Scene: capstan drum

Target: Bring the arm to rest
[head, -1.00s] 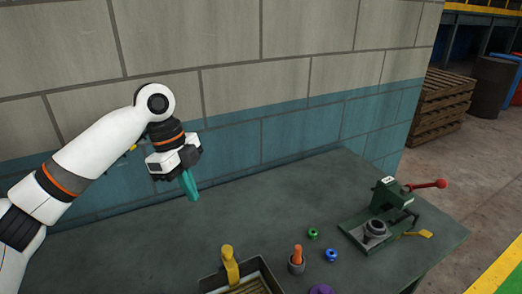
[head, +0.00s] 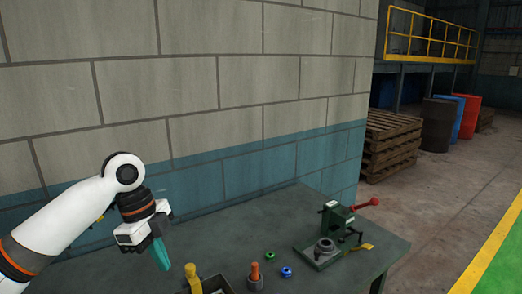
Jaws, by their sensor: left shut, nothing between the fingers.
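My left arm comes in from the left, and my left gripper (head: 161,254) hangs over the left part of the dark workbench (head: 330,205), pointing down. Its teal fingers are shut with nothing between them. The gripper appears to be above the bench top and apart from the things on it. My right gripper is not in view.
A green press with a red-knobbed lever (head: 338,222) stands at the bench's right. Near the front are a yellow-handled tool (head: 192,277) in a tray, an orange peg (head: 255,271) in a holder, a green ring (head: 270,255) and a blue ring (head: 286,272). A wall rises behind.

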